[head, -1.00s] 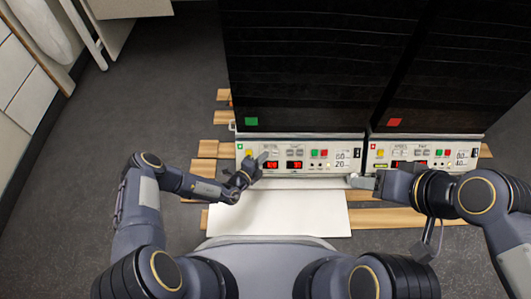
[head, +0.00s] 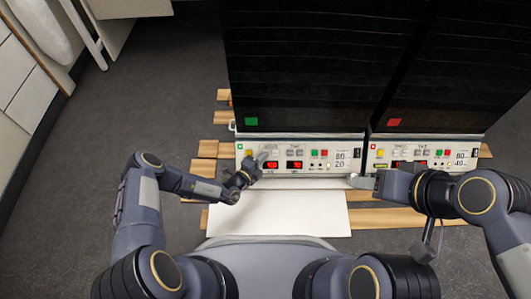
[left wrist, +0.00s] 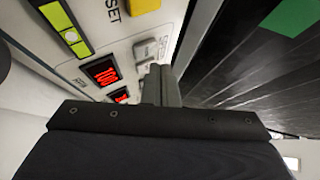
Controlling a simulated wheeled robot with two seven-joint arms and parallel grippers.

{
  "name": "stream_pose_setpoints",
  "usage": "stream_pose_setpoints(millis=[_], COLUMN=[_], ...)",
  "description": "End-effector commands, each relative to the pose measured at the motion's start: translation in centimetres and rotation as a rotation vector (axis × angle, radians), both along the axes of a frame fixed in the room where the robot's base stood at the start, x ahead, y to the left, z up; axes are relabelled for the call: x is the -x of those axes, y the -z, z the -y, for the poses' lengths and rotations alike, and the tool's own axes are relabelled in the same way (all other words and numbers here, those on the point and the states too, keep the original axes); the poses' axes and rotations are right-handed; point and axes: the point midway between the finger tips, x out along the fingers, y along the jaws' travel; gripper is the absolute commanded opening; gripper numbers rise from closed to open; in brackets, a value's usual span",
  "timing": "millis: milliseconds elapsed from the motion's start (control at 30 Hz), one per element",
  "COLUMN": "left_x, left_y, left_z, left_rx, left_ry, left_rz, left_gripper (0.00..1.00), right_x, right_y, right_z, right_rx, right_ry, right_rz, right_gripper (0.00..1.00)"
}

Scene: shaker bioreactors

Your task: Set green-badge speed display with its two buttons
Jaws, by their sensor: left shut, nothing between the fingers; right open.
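The green-badge bioreactor (head: 251,121) stands on the left, with a white control panel (head: 335,166) along its lower front. Its red speed display (head: 271,165) is lit; the digits are too small to read surely in the head view. In the left wrist view the display (left wrist: 101,72) shows red digits that look like 100, beside grey buttons (left wrist: 144,48). My left gripper (head: 262,160) is shut and empty, its tips at the grey buttons by the speed display. Whether they touch is unclear. My right gripper (head: 358,181) is open in front of the panels' junction.
A red-badge bioreactor (head: 394,122) with a similar panel stands directly to the right. A second red display (head: 295,165) sits right of the speed display. A white board (head: 290,215) and wooden slats (head: 365,218) lie in front. A yellow button (left wrist: 143,5) is nearby.

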Motion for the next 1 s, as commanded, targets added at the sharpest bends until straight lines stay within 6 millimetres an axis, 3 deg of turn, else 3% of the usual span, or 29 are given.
stream_pose_setpoints(millis=[1000], left_x=[-0.7], left_y=[0.6], left_z=[0.0], left_rx=[0.0], left_ry=[0.0], left_rz=[0.0], left_gripper=[0.0], right_x=[0.0], right_y=[1.1], right_z=[0.0], right_rx=[0.0], right_ry=[0.0], right_rz=[0.0], right_gripper=[0.5])
